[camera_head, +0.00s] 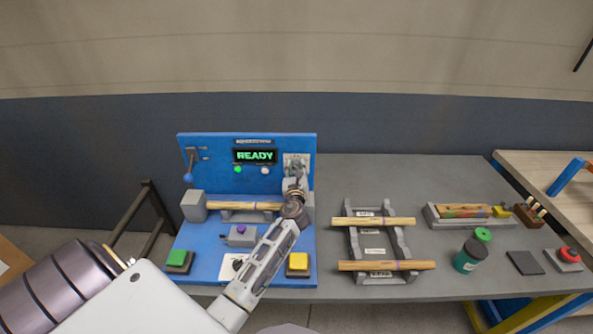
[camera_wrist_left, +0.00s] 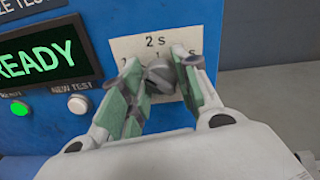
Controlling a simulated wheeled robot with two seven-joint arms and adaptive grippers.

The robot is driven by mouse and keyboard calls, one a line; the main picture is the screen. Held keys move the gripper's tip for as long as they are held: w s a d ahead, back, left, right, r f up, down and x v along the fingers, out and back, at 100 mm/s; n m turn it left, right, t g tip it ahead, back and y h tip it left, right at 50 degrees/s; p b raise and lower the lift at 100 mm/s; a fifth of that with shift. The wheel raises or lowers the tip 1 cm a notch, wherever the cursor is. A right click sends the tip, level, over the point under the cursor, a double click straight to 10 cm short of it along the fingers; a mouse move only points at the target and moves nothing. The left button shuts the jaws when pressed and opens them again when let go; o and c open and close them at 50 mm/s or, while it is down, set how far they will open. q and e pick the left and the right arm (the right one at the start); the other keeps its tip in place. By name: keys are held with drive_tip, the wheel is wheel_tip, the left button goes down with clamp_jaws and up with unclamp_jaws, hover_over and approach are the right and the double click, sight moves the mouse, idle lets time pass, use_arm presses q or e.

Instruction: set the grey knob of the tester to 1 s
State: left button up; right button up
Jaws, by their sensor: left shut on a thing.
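The blue tester (camera_head: 230,170) stands on the grey table, with a lit screen (camera_head: 255,156) reading READY. Its grey knob (camera_wrist_left: 160,75) sits on a pale dial plate (camera_wrist_left: 130,45) at the panel's right side. The plate shows "2 S" above the knob and what looks like a "1" to its left; the right part is hidden by a finger. My left gripper (camera_head: 295,183) is at the knob, its green-padded fingers (camera_wrist_left: 160,85) shut on it from both sides. Which mark the knob points to I cannot tell. My right gripper is out of view.
A wooden rod (camera_head: 242,205) lies across the tester. Green (camera_head: 179,260) and yellow (camera_head: 298,261) buttons stand in front. The table behind the rack is clear.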

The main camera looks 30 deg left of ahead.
use_arm(q)
drive_tip(key=shift+f+n+b, duration=0.1)
drive_tip(key=shift+n+b, duration=0.25)
drive_tip(key=shift+n, duration=0.85)
drive_tip(key=o, duration=1)
drive_tip(key=shift+s, duration=0.15)
drive_tip(key=shift+v, duration=5.9)
